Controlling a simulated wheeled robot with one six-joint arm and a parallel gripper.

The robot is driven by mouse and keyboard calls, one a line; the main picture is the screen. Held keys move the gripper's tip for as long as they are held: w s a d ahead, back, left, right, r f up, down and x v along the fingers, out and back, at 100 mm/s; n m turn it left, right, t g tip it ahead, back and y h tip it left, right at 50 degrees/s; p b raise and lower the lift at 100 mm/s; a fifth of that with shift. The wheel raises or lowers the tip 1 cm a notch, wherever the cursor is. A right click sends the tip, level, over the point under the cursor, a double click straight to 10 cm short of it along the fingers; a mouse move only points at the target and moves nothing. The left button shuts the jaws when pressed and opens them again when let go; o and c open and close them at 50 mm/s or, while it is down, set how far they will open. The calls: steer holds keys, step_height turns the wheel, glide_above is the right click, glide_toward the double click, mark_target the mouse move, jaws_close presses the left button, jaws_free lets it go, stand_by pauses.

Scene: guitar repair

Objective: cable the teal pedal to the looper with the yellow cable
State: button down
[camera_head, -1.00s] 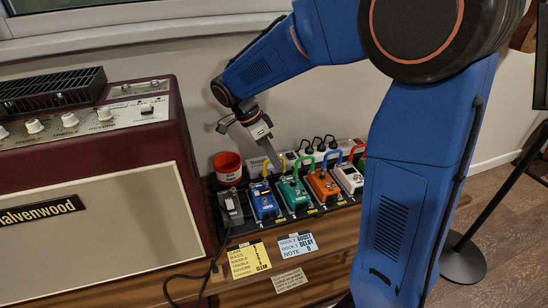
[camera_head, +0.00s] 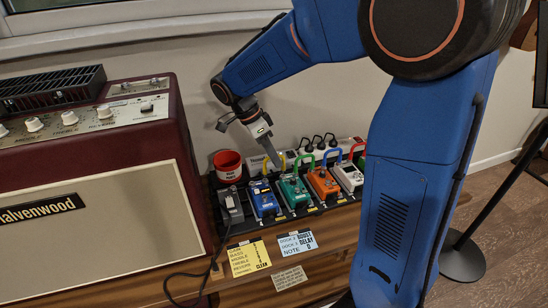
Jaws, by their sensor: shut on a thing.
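The teal pedal (camera_head: 294,193) sits in the row on the pedal shelf, between the blue and orange pedals. The yellow cable (camera_head: 283,162) shows as a small arch behind the blue and teal pedals. My gripper (camera_head: 273,160) points down at this cable and is shut on it; the fingers hide part of the arch. Its plug ends are too small to make out. No label marks the looper clearly at this size, so I cannot tell which pedal it is.
A blue pedal (camera_head: 264,201), an orange pedal (camera_head: 323,184) and a white pedal (camera_head: 347,177) stand close together. A red cup (camera_head: 228,168) and the large amplifier (camera_head: 95,230) are to the left.

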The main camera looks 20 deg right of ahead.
steer(key=shift+f, duration=1.1)
stand_by(0.5)
steer(key=c, duration=1.4)
jaws_free()
steer(key=shift+r, duration=0.1)
steer(key=shift+r, duration=3.95)
